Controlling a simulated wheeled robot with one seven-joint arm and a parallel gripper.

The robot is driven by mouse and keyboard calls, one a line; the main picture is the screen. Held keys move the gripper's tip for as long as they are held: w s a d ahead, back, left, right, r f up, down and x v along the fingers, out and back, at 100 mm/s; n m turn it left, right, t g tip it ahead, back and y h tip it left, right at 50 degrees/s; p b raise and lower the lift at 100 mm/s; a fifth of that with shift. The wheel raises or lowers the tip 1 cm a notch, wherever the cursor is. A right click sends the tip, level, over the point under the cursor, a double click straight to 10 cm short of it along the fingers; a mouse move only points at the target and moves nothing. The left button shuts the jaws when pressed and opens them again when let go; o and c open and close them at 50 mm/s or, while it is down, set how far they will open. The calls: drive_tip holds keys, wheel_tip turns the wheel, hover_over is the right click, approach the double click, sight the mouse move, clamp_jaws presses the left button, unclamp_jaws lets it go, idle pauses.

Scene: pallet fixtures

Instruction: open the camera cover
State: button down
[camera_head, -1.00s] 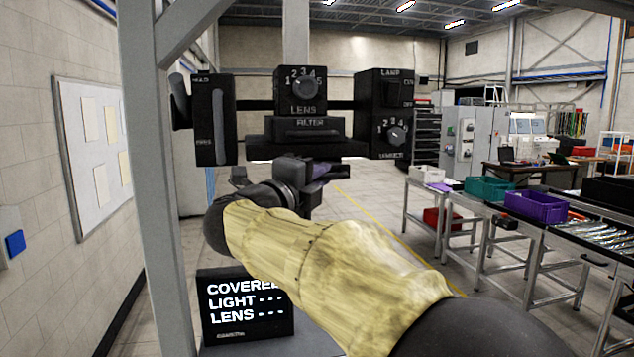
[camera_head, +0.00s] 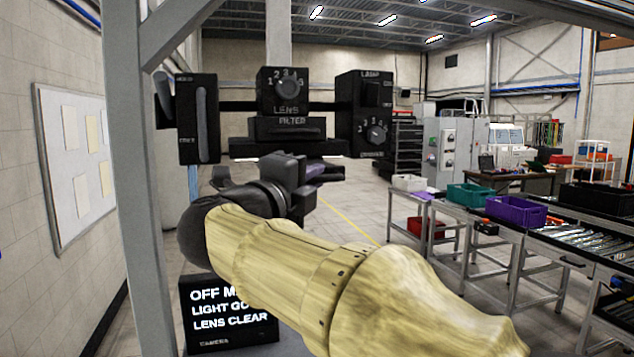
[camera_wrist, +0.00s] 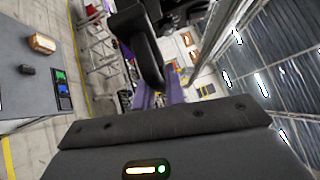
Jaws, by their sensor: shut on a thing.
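The camera rig stands ahead in the head view, with a lens dial box (camera_head: 284,92), a filter slot (camera_head: 288,128), a lamp box (camera_head: 363,112) and a left panel with a tall handle (camera_head: 200,122). My gripper (camera_head: 325,173) is just below the filter part, its purple finger parts partly showing. It is shut on a dark piece, apparently the camera cover, which I cannot separate clearly from the gripper. The purple finger parts (camera_wrist: 160,95) also show in the wrist view. The display (camera_head: 232,315) reads "OFF M…", "LIGHT GO…" and "LENS CLEAR", partly hidden by my arm.
A grey frame post (camera_head: 140,190) stands close on the left, before a wall board (camera_head: 75,160). Workbenches on the right carry a teal bin (camera_head: 470,195), a purple bin (camera_head: 515,210) and tools. Floor between rig and benches is open.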

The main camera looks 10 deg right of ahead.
drive_tip(key=shift+f, duration=0.1)
drive_tip(key=c, duration=1.5)
unclamp_jaws()
drive_tip(key=shift+w, duration=0.1)
drive_tip(key=shift+o, duration=0.2)
drive_tip(key=b+v, duration=0.5)
drive_tip(key=v, duration=1.2)
drive_tip(key=shift+s+b, duration=0.25)
drive_tip(key=shift+b, duration=0.1)
